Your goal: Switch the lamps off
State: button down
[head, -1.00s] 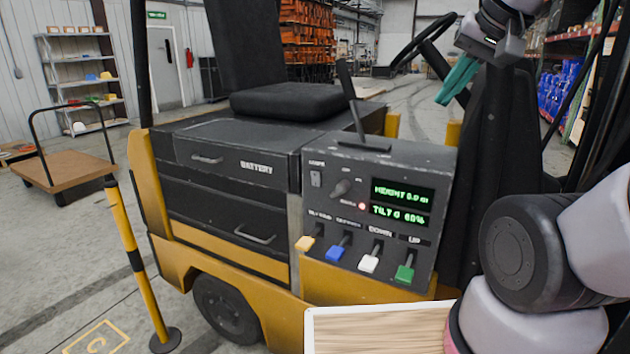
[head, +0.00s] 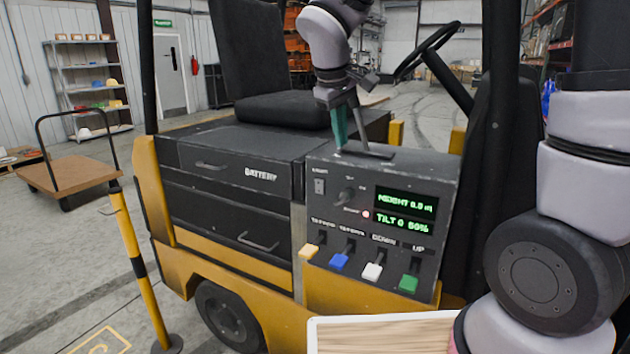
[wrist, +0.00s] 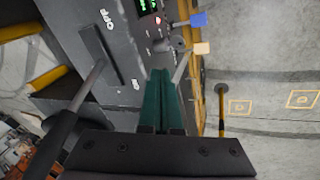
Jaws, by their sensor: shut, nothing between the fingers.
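The grey control panel (head: 330,225) of a yellow and black forklift fills the middle of the head view. A small rocker switch (head: 319,186) under a label that seems to read LIGHTS sits at its upper left. A dark rotary knob (head: 346,196) is beside it, with a lit red indicator (head: 366,214) below. My gripper (head: 340,138), with green fingers, is above the panel's top edge, close to the upright lever's slot, apart from the switch. In the wrist view its shut, empty fingers (wrist: 162,100) point toward the panel, and they seem to hide the rocker switch.
Yellow, blue, white and green levers (head: 373,271) project from the panel's lower front. A green-lit display (head: 405,206) sits at right. A black lever (wrist: 85,90) rises near my gripper in the wrist view. A yellow post (head: 139,262) stands left of the forklift.

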aim_at(315, 180)
jog(key=w+a+f+n, duration=0.1)
jog(key=a+f+n, duration=0.3)
jog(key=a, duration=0.5)
jog(key=shift+a+f+t, duration=0.25)
jog(key=shift+f+t, duration=0.05)
jog(key=shift+f, duration=0.5)
jog(key=shift+w+f, duration=0.1)
jog(key=shift+w+d+f, duration=0.7)
jog(key=shift+w+f, duration=0.45)
jog(key=shift+f, duration=0.25)
jog(key=shift+w+d+f, duration=0.7)
jog(key=shift+w+f, duration=0.5)
jog(key=shift+f, duration=0.2)
jog(key=shift+w+d+f, duration=0.7)
jog(key=shift+w+f, duration=0.45)
jog(key=shift+f, duration=0.25)
jog(key=shift+w+d+r, duration=0.1)
jog(key=shift+w+d, duration=0.1)
jog(key=shift+w, duration=0.1)
jog(key=shift+r, duration=0.15)
